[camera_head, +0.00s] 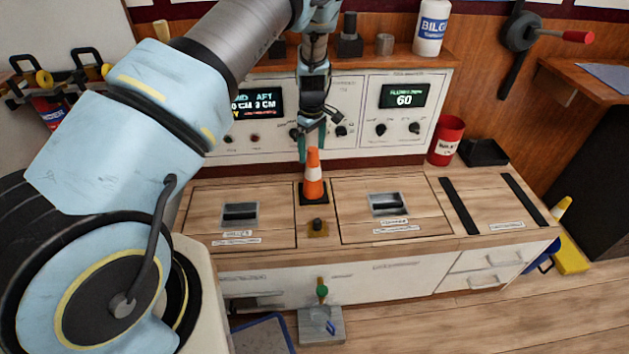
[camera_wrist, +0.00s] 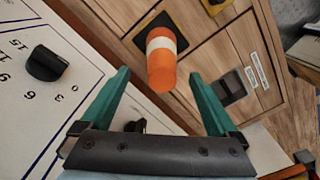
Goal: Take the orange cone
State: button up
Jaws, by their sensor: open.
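The orange cone (camera_head: 313,178) with a white band and a dark square base stands upright on the wooden counter, between two hatch panels. My gripper (camera_head: 315,150) is above and just behind the cone's tip in the head view, with teal fingers pointing down. In the wrist view the cone (camera_wrist: 161,62) shows its tip toward me. There my gripper (camera_wrist: 159,76) is open, with a finger on each side of the cone's tip. I see gaps between the cone and both fingers. Nothing is held.
A control panel (camera_head: 355,100) with knobs and displays rises behind the counter. A small dark knob (camera_head: 317,225) sits in front of the cone. A red cup (camera_head: 446,140) and a black tray (camera_head: 484,152) stand at the right. Black strips cross the counter's right end.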

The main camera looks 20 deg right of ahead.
aim_at(313, 162)
jog(key=f, duration=0.2)
jog(key=f+p, duration=0.1)
jog(key=f, duration=0.1)
jog(key=shift+s+f, duration=0.1)
jog(key=shift+s, duration=0.2)
jog(key=shift+f, duration=0.6)
jog(key=shift+c, duration=0.3)
grip_shut()
